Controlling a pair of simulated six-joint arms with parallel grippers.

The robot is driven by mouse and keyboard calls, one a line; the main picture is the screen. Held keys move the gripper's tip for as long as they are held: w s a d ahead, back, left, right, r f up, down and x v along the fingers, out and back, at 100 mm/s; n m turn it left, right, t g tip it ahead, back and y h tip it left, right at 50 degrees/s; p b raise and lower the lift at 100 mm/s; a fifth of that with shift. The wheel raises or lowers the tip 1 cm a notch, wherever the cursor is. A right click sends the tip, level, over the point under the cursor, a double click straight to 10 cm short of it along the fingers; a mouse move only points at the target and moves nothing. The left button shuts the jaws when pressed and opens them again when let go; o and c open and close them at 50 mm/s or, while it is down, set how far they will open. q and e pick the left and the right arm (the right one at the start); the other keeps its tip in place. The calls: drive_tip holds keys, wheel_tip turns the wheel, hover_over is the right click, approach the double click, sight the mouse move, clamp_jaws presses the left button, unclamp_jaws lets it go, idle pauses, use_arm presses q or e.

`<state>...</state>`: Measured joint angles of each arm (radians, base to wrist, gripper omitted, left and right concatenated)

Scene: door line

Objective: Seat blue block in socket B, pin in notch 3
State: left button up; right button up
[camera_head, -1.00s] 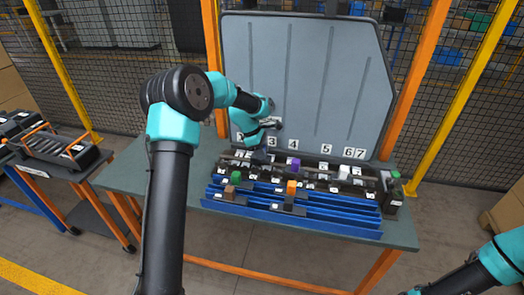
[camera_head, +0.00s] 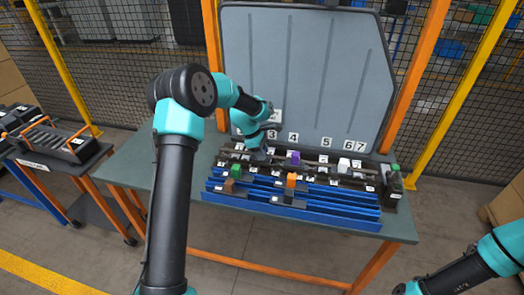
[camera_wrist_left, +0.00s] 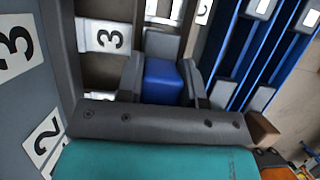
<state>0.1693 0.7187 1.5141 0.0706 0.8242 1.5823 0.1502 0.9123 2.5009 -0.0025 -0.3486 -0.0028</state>
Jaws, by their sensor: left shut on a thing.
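My left gripper (camera_head: 258,155) is over the left part of the dark socket row (camera_head: 326,168) in front of the numbered panel. In the left wrist view its two grey fingers (camera_wrist_left: 163,78) are shut on a blue block (camera_wrist_left: 163,84), one on each side. The blue block is hidden in the head view. My right arm shows at lower right; its gripper is out of frame.
Blue rails (camera_head: 330,203) run along the table front. A purple block (camera_head: 295,157) and a white block (camera_head: 344,163) sit on the row behind. The left tabletop (camera_head: 135,165) is clear.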

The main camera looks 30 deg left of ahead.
idle(0.3)
use_arm(q)
drive_tip(key=o, duration=1.2)
drive_tip(key=shift+c, duration=0.2)
drive_tip(key=v, duration=1.7)
drive_tip(key=shift+r, duration=0.15)
